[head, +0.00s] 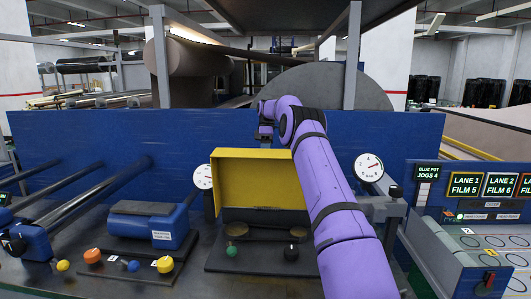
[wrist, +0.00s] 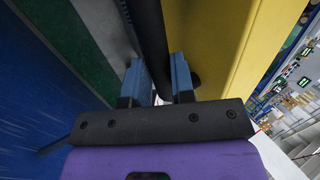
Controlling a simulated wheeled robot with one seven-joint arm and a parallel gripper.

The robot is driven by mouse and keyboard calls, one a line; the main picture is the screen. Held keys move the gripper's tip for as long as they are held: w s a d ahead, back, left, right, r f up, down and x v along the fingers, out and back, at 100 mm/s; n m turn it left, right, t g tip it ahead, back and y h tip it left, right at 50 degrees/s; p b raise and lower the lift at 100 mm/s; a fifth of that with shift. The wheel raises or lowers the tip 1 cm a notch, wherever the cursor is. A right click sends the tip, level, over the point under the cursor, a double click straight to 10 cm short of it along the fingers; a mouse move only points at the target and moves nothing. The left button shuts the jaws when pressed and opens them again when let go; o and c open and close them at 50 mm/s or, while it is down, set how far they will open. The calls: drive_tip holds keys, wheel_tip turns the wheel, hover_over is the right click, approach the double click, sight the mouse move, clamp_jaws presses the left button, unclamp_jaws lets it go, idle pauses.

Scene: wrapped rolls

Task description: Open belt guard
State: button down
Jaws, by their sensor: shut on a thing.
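The yellow belt guard (head: 262,178) stands raised and tilted up in the middle of the machine in the head view. Its hollow inner side faces me, and the dark base with two brass-coloured discs below it is uncovered. In the wrist view the guard's yellow face (wrist: 215,45) fills the upper right. My gripper (wrist: 157,82) has its two blue fingers closed around a dark bar (wrist: 150,35) beside that face. In the head view my purple arm reaches over to the far side of the guard, and the fingers are hidden there.
A blue panel (head: 75,140) stands behind the guard. Round gauges flank it, left (head: 203,176) and right (head: 369,167). A blue motor-like unit (head: 150,222) and several coloured knobs sit at left. A green knob (head: 231,251) and a black knob (head: 291,252) are in front.

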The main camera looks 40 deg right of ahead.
drive_tip(key=shift+d+f, duration=0.15)
drive_tip(key=shift+f, duration=0.55)
drive_tip(key=c, duration=1.4)
unclamp_jaws()
drive_tip(key=o, duration=0.4)
drive_tip(key=shift+w+d+f, duration=0.1)
drive_tip(key=shift+o, duration=0.2)
drive_tip(key=shift+r, duration=2)
drive_tip(key=s+a, duration=0.3)
drive_tip(key=s, duration=0.4)
drive_tip(key=s+a+r, duration=0.1)
drive_tip(key=s+a, duration=0.3)
drive_tip(key=s, duration=0.3)
drive_tip(key=shift+s+a+r, duration=0.15)
drive_tip(key=shift+s+r, duration=0.05)
